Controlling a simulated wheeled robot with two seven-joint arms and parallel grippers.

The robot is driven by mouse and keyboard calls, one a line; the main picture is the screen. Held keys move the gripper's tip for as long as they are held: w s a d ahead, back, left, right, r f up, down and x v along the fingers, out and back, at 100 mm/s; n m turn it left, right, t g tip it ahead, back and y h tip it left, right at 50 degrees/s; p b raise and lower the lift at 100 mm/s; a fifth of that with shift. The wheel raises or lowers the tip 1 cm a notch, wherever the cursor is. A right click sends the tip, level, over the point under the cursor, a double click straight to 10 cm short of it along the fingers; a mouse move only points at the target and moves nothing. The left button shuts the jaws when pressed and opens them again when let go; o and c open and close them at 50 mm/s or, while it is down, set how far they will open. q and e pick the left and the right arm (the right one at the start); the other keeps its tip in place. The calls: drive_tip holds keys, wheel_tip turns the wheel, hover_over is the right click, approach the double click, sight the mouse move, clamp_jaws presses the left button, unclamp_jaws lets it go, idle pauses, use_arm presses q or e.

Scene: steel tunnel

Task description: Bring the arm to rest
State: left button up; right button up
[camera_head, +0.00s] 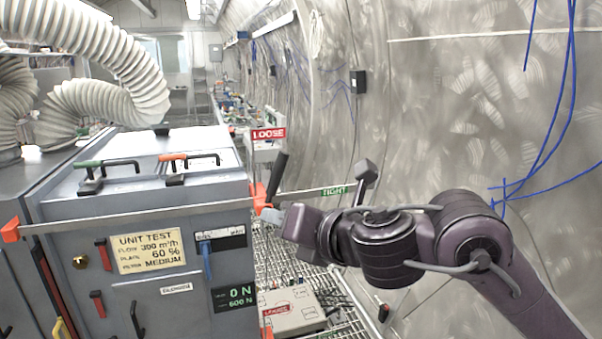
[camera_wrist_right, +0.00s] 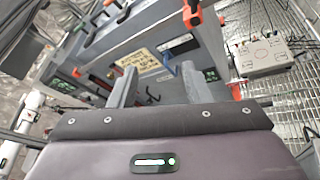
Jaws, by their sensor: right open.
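My right arm (camera_head: 440,235) reaches in from the right in the head view. Its right gripper (camera_head: 272,214) is beside the right front corner of a grey test unit (camera_head: 75,212), close to a black lever handle (camera_head: 278,176) with an orange base. I cannot tell from the head view whether gripper and lever touch. In the wrist view the two grey fingers of the right gripper (camera_wrist_right: 157,74) stand apart with nothing seen between them, and the unit's yellow label (camera_wrist_right: 139,62) lies beyond. My left gripper is not in view.
A red LOOSE sign (camera_head: 268,134) and green TIGHT sign (camera_head: 334,191) flank the lever. A light box (camera_head: 291,311) sits low on the grating. White hoses (camera_head: 100,45) are at left. The curved steel wall (camera_head: 460,110) with blue cables bounds the right.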

drive_tip(key=s+d+f+m+h, duration=0.3)
drive_tip(key=d+f+m, duration=0.2)
drive_tip(key=f+m, duration=0.65)
drive_tip(key=s+d+f+m+h, duration=0.3)
drive_tip(key=d+f+m, duration=0.2)
drive_tip(key=f+m, duration=0.6)
drive_tip(key=s+d+f+m+g+h, duration=0.1)
drive_tip(key=s+d+f+m+g, duration=0.3)
drive_tip(key=s+d+f+m, duration=0.4)
drive_tip(key=s+d+f+m+g+h, duration=0.2)
drive_tip(key=s+d+f+m+g, duration=0.25)
drive_tip(key=s+f, duration=0.35)
wheel_tip(320, 180, down, 28)
drive_tip(key=s+a+b, duration=0.1)
drive_tip(key=s+b, duration=0.1)
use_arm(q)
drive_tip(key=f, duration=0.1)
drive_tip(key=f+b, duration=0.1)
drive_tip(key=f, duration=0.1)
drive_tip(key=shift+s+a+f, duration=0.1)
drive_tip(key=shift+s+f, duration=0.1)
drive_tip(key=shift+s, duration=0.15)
use_arm(e)
drive_tip(key=s+d+f+g, duration=0.2)
drive_tip(key=s+d+f, duration=0.1)
drive_tip(key=s+f, duration=1.7)
drive_tip(key=shift+d+f, duration=0.2)
drive_tip(key=shift+f, duration=0.7)
